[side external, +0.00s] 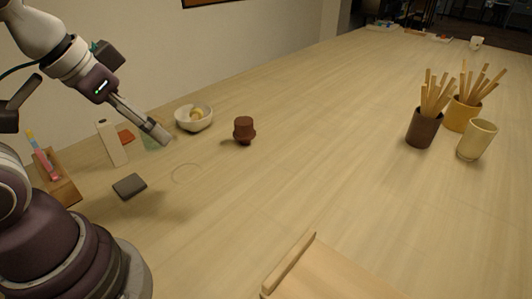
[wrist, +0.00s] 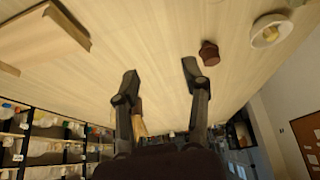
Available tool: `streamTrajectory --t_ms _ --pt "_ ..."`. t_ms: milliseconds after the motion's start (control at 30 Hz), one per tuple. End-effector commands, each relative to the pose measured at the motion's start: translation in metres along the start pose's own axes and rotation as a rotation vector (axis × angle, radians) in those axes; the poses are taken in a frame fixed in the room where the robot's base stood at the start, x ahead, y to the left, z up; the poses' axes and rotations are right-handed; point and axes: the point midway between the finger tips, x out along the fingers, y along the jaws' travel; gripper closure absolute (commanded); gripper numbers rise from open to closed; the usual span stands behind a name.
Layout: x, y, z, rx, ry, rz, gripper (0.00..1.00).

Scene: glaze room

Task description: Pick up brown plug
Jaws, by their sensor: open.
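The brown plug (side external: 244,130) stands on the wooden table, just right of a white bowl in the side view. It has a rounder lower part and a narrower top. It also shows in the wrist view (wrist: 209,53), a little beyond and to the right of the right fingertip. My gripper (side external: 160,135) is above the table, left of the plug and apart from it. In the wrist view its two fingers (wrist: 160,72) are spread open with nothing between the tips.
The white bowl (side external: 194,118) holds something yellowish. A dark flat block (side external: 129,186) and a thin ring (side external: 186,174) lie near my gripper. Stick-filled cups (side external: 422,128) and a beige cup (side external: 477,140) stand at right. A wooden board (side external: 325,272) lies in front. The middle table is clear.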

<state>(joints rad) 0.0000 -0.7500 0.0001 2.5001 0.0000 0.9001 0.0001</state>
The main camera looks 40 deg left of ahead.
Motion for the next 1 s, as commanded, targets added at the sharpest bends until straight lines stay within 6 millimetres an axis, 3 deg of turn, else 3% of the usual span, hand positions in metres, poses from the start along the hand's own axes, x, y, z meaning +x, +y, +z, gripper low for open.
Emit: streamTrajectory --t_ms 33,267,567,667,767,900,1000 --pt "0.000 0.000 0.000 0.000 0.000 0.000 0.46" --pt "0.000 0.000 0.000 0.000 0.000 0.000 0.17" --pt "0.000 0.000 -0.002 -0.001 0.000 -0.001 0.17" --pt "0.004 -0.004 -0.021 -0.017 -0.003 -0.009 0.17" --pt "0.019 -0.014 -0.061 -0.048 -0.002 -0.025 0.17" --pt "0.064 -0.039 -0.115 -0.098 0.006 -0.052 0.17" --pt "0.104 -0.060 -0.141 -0.130 0.013 -0.070 0.17"
